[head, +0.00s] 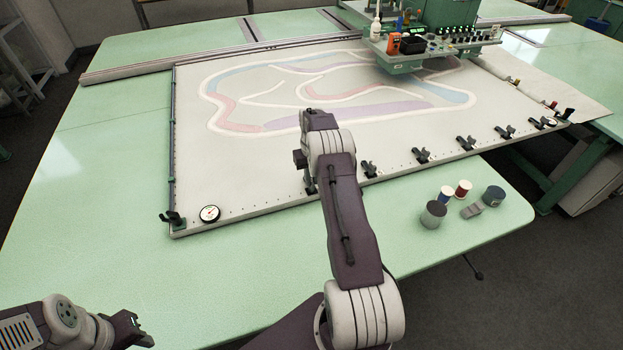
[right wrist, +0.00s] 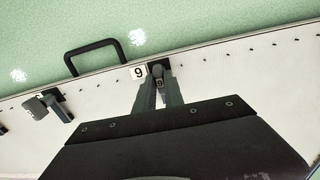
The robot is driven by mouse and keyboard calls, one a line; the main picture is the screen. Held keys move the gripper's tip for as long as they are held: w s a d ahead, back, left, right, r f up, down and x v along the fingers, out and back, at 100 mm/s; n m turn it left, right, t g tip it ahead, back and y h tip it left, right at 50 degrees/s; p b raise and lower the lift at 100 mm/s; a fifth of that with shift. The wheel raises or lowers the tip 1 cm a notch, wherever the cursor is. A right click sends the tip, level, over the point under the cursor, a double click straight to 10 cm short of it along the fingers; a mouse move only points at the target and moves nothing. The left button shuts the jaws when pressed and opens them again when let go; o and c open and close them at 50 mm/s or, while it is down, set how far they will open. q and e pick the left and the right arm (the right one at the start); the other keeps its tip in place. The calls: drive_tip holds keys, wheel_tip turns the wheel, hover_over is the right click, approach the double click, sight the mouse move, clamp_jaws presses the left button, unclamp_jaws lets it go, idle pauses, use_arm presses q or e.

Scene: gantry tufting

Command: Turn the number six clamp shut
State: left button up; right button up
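In the right wrist view a dark clamp (right wrist: 158,70) stands on the frame's edge beside a white label (right wrist: 139,72). The label reads as 9 here, but this view is turned around from the head view, so it may be a 6. My right gripper (right wrist: 160,92) reaches over this clamp, one finger on each side of its lever with a narrow gap; I cannot tell whether they touch it. In the head view my right arm partly hides the clamp (head: 310,186), leftmost of the near-edge row. My left gripper (head: 139,329) is open and empty at lower left.
A neighbouring clamp (head: 370,169) stands to the right, also in the wrist view (right wrist: 48,106), with several more along the edge. A round dial (head: 209,214) sits near the left corner. Spools and cans (head: 433,214) stand on the green table. The tufting head (head: 430,50) is at the back.

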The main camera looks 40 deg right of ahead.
drive_tip(key=o, duration=0.3)
wheel_tip(320, 180, up, 9)
drive_tip(key=shift+b, duration=0.45)
